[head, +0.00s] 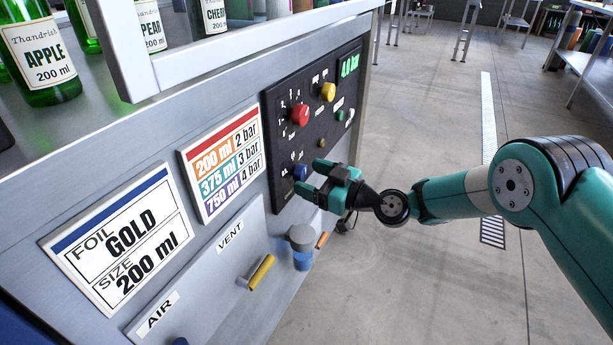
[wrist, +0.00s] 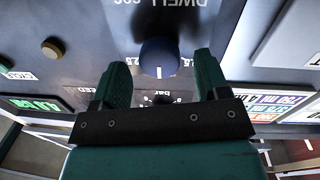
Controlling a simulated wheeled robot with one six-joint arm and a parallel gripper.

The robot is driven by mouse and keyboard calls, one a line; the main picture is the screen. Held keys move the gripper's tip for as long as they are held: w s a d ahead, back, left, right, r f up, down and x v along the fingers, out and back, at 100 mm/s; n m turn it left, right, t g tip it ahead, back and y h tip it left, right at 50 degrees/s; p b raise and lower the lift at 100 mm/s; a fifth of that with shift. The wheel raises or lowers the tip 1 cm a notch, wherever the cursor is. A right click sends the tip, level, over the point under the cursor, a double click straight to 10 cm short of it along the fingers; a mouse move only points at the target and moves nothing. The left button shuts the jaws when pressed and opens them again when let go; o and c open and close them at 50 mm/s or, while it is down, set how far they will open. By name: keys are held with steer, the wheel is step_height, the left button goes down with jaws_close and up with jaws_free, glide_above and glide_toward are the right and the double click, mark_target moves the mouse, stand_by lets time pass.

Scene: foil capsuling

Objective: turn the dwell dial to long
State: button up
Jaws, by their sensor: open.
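The dwell dial is a round blue knob (head: 300,172) low on the black control panel (head: 285,115) in the head view. In the wrist view the dial (wrist: 159,57) sits between my fingertips, under upside-down "DWELL sec" lettering. A white pointer mark on it faces down the picture, towards my gripper; small numbers lie to either side, partly hidden by the fingers. My gripper (head: 309,176) is open, with one finger on each side of the dial. A gap shows on both sides in the wrist view; I cannot tell how deep the fingers reach.
A red knob (head: 300,115) and a yellow knob (head: 328,92) stand higher on the panel, below a green "4.0 bar" display (head: 349,66). A yellow vent handle (head: 262,272) and a grey-topped blue knob (head: 302,246) project below.

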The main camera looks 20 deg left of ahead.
steer(key=shift+w+a, duration=0.15)
steer(key=shift+a, duration=0.85)
steer(key=shift+c, duration=0.3)
steer(key=c, duration=0.9)
steer(key=shift+o, duration=0.2)
steer(key=shift+d, duration=0.1)
steer(key=shift+m, duration=0.3)
steer(key=m, duration=0.5)
steer(key=shift+b, duration=0.4)
steer(key=m, duration=0.5)
steer(key=shift+r+m+g+h, duration=0.1)
steer(key=shift+m+g+h, duration=0.2)
